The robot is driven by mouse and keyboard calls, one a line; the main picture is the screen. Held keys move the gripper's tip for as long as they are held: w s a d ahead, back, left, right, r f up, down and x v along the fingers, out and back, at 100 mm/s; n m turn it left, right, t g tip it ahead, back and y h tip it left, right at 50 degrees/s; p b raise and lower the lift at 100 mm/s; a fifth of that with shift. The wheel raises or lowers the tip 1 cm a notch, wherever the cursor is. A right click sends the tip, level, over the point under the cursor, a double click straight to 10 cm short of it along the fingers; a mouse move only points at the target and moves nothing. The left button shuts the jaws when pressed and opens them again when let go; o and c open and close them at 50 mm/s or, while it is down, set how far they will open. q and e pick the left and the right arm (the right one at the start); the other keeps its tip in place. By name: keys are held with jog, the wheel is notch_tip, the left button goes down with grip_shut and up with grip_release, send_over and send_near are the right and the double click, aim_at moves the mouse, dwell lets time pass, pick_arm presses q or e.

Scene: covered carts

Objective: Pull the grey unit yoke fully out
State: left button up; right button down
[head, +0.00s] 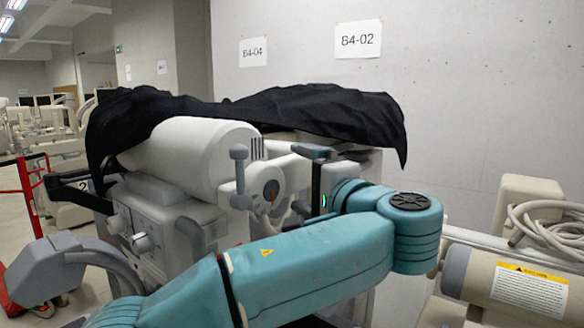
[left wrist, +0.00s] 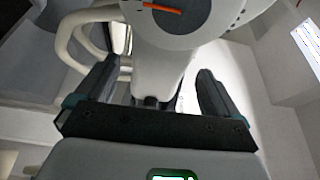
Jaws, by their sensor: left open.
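A covered grey unit (head: 180,150) stands ahead under a black cloth. At its right side is a pale grey fitting with a dark round dial (head: 271,190) and an upright bar with grey knobs (head: 239,175), which looks like the yoke. My left gripper (head: 305,180) comes in from the right of this fitting, its jaws spread. In the left wrist view, the dial (left wrist: 182,18) with its orange pointer is at the top. The pale neck (left wrist: 157,75) below it reaches between my open fingers (left wrist: 155,90), with gaps on both sides. My right gripper is not in view.
The black cloth (head: 270,108) hangs over the unit, just above my gripper. A beige cylinder with a warning label (head: 530,288) and a coiled hose (head: 550,222) stand at the right. A red rail (head: 25,190) is at the far left.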

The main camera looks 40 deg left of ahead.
aim_at(296, 177)
pick_arm(q)
jog(key=x, duration=0.4)
jog(key=shift+a+p, duration=0.15)
jog(key=shift+p, duration=0.2)
jog(key=c, duration=1.4)
